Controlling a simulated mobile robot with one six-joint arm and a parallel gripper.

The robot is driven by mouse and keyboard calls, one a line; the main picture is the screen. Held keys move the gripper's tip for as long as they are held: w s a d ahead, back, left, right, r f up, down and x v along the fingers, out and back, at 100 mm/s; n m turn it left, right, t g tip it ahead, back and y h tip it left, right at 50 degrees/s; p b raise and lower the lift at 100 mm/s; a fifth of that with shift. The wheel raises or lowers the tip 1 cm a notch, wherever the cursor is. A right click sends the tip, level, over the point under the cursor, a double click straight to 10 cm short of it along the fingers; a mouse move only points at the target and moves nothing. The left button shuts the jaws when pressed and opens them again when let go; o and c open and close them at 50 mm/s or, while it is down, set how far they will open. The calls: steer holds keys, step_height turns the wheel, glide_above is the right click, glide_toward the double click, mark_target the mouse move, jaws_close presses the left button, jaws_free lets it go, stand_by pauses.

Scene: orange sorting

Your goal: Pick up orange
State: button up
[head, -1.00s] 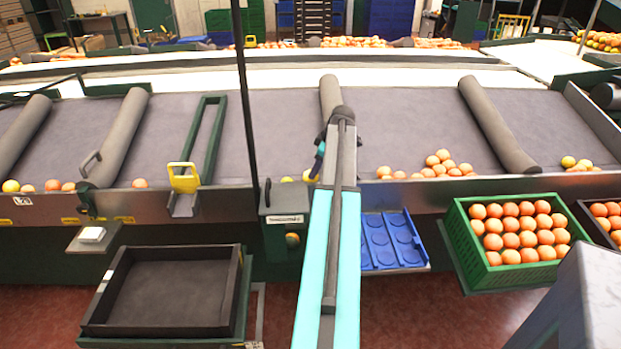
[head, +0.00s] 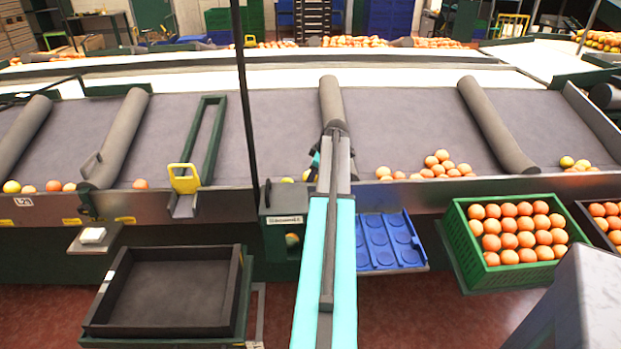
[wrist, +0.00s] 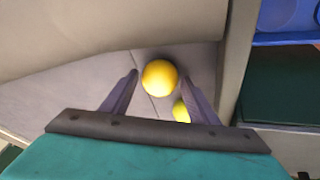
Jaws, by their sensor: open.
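In the wrist view a yellow-orange fruit (wrist: 160,77) lies on the grey conveyor surface, ahead of and between the two fingers of my gripper (wrist: 160,88). The fingers are apart and nothing is held. A second yellow fruit (wrist: 181,111) shows partly, closer to the gripper's palm near the right finger. In the head view my arm hides most of this spot, and the fingertips cannot be made out. A small yellow fruit (head: 287,180) shows just left of the arm at the belt's front edge.
A grey roller (head: 331,100) crosses the belt beside my arm. Several oranges (head: 437,160) lie on the belt to the right. A green crate (head: 478,272) of oranges, a blue tray (head: 384,259) and an empty dark tray (head: 110,325) stand in front of the belt.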

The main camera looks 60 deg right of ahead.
steer(key=shift+w+f, duration=0.2)
steer(key=shift+f, duration=0.2)
steer(key=c, duration=0.9)
steer(key=shift+o, duration=0.2)
steer(key=shift+r, duration=0.2)
step_height(320, 180, up, 10)
steer(key=shift+f+b, duration=0.25)
steer(key=shift+b, duration=0.4)
steer(key=shift+r, duration=0.1)
